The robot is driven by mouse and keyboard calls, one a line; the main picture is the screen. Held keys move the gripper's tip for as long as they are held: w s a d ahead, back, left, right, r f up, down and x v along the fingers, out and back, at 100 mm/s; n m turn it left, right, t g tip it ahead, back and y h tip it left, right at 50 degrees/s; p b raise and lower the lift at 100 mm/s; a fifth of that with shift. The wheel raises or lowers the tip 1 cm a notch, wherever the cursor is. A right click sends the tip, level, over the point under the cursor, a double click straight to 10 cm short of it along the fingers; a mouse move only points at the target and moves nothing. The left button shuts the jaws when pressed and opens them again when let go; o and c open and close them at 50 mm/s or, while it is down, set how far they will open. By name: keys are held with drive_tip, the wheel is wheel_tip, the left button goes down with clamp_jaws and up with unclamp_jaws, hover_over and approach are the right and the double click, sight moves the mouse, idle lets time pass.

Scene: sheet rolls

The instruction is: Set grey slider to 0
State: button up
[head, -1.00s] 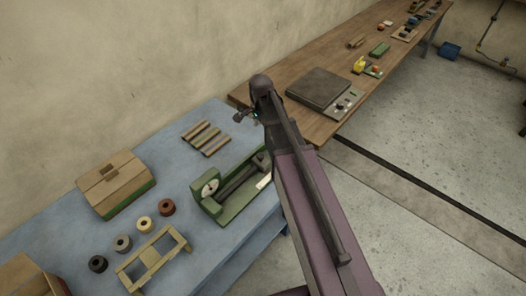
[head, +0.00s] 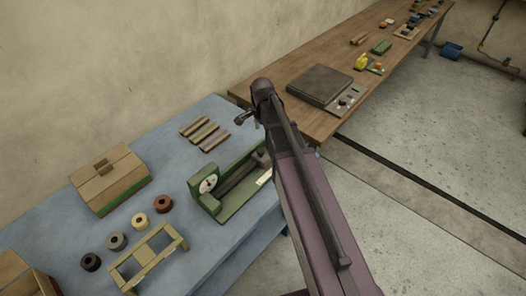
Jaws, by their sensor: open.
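I cannot make out a grey slider for certain at this size. A set of parallel tan and greyish strips (head: 205,134) lies on the blue table, and a green machine (head: 232,188) with a dark roller and a white dial stands in front of it. My gripper (head: 241,120) is at the end of my raised arm, right of the strips and beyond the green machine. It is small and dark in the head view, open, with nothing visible in it. My arm hides part of the green machine's right end.
On the blue table (head: 75,232) stand a cardboard box (head: 108,179), several small rolls (head: 138,221) and a tan frame (head: 148,258). Behind my arm, a wooden bench (head: 300,62) holds a dark flat plate device (head: 320,87) and small items. Open floor lies to the right.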

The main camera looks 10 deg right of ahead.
sight(262, 149)
drive_tip(key=shift+f+b, duration=4.2)
drive_tip(key=shift+f, duration=0.3)
clamp_jaws()
